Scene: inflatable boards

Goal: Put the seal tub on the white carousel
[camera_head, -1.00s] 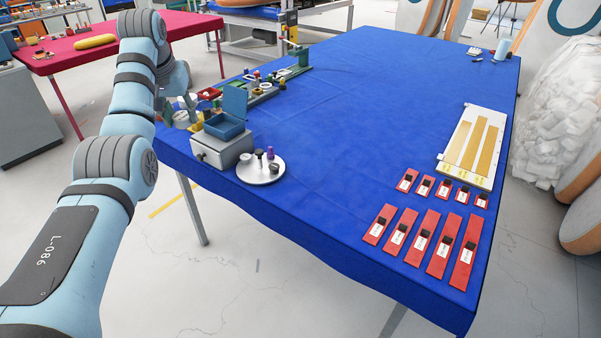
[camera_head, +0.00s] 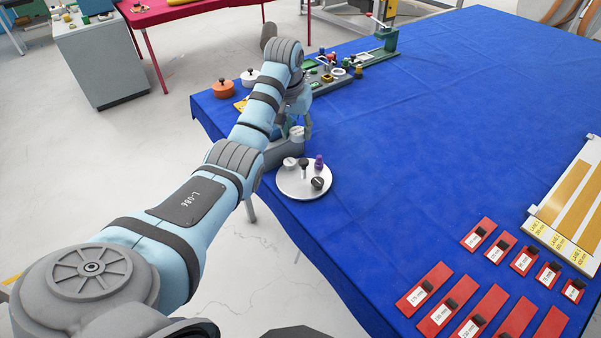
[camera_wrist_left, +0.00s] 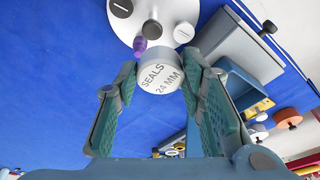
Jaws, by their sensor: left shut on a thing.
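The seal tub (camera_wrist_left: 160,76) is a short white cylinder marked "SEALS 24 MM" in the left wrist view. My left gripper (camera_wrist_left: 160,68) is shut on it, with a green-padded finger on each side. In the head view, the left gripper (camera_head: 296,124) holds the tub (camera_head: 297,132) above the back-left of the carousel. The white carousel (camera_head: 292,184) is a round plate near the blue table's left edge. It carries a purple piece, black-topped pieces and a small white one. It also shows at the top of the left wrist view (camera_wrist_left: 172,9). My right gripper is not in view.
A grey box (camera_head: 283,156) stands beside the carousel, partly hidden by my arm. Behind are an orange pot (camera_head: 223,88) and a green fixture (camera_head: 385,38). Red labelled strips (camera_head: 425,289) and a white lane board (camera_head: 570,215) lie at right. The middle blue cloth is clear.

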